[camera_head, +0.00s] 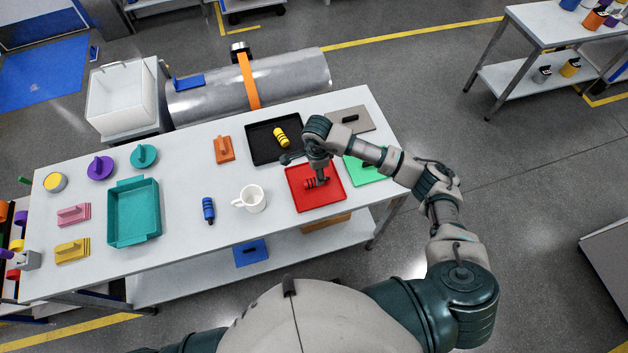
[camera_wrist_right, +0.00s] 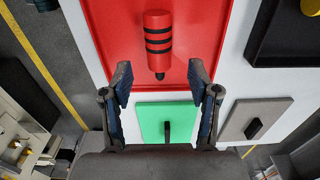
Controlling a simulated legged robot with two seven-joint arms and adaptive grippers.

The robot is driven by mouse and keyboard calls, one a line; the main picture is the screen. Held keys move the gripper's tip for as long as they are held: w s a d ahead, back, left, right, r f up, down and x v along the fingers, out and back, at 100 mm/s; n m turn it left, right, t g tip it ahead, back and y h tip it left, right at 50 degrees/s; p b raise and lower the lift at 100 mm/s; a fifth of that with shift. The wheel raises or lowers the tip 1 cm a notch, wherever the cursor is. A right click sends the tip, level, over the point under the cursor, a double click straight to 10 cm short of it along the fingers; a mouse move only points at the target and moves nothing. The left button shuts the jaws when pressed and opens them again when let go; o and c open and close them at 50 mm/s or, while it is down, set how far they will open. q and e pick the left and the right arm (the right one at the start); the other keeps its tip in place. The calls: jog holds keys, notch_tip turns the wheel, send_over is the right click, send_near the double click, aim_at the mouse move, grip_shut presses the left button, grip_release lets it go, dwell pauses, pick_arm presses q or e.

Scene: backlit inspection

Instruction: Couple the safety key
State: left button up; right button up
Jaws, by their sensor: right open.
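A red cylinder with black bands (camera_head: 310,184), the likely safety key, lies in a red tray (camera_head: 334,197) at the table's right. In the right wrist view the cylinder (camera_wrist_right: 158,22) lies lengthwise, its narrow tip pointing toward my gripper. My right gripper (camera_wrist_right: 160,84) is open and empty, its fingers spread either side of the line of that tip. A similar yellow cylinder (camera_head: 281,137) lies in a black tray (camera_head: 262,155); a blue one (camera_head: 208,210) stands or lies on the table. My left gripper is out of view.
A green plate with a dark handle (camera_head: 368,177) and a grey plate (camera_head: 341,117) lie right of the trays. A white mug (camera_head: 252,198) stands left of the red tray. An orange plate (camera_head: 224,150) and a teal tray (camera_head: 134,237) are farther left. Bare tabletop (camera_head: 185,175) lies between.

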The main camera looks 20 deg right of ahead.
notch_tip(320, 180, down, 5)
jog(key=shift+f+p, duration=0.1)
jog(key=shift+p, duration=0.5)
grip_shut()
